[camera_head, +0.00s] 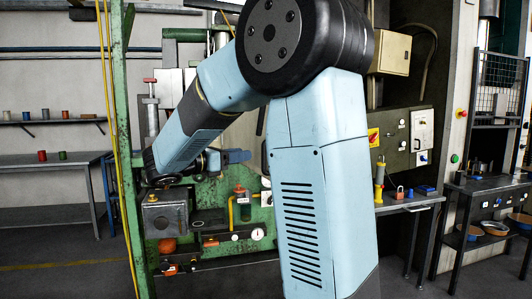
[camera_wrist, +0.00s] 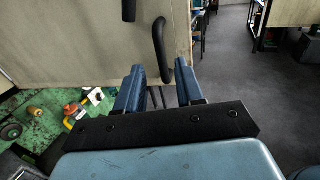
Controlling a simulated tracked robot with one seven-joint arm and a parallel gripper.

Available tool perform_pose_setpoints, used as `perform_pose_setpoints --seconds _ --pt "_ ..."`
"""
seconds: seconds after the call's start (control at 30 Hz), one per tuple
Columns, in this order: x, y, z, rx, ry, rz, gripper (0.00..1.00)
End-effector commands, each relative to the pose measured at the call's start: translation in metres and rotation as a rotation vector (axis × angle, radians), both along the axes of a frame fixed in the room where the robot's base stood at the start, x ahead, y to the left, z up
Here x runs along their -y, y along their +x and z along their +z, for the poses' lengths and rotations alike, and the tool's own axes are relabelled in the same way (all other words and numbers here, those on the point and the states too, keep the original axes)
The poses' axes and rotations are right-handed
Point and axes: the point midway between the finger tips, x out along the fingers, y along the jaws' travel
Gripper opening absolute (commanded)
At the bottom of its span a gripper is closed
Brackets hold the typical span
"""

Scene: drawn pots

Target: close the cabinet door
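The cabinet door (camera_wrist: 90,40) is a beige-grey panel filling the upper left of the wrist view. A curved black handle (camera_wrist: 160,50) sits near its right edge, and a second black piece (camera_wrist: 128,10) shows at the top. The room shows past the door's edge, so the door appears to stand open. My gripper (camera_wrist: 160,80) is open and empty, its two blue fingers apart. The handle's lower end appears between the fingertips; I cannot tell if they touch. In the head view my gripper (camera_head: 236,156) is small and partly hidden behind my arm, which also covers much of the door area.
A green machine frame (camera_head: 122,140) with valves and gauges stands behind my arm; its green bed (camera_wrist: 40,100) shows below the door. A side table (camera_head: 415,201) holds a padlock and a blue block. A shelf rack (camera_head: 485,190) stands at right. Open floor (camera_wrist: 235,80) lies right of the door.

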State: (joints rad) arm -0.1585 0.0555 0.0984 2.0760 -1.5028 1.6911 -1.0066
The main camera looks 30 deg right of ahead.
Motion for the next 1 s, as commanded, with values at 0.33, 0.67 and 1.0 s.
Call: perform_pose_setpoints --seconds 0.33,0.67,1.0 --pt "0.061 0.006 0.000 0.000 0.000 -0.004 0.37" --pt "0.091 0.010 0.000 0.001 0.001 -0.002 0.37" --pt "0.093 0.010 0.000 0.001 0.001 -0.001 0.35"
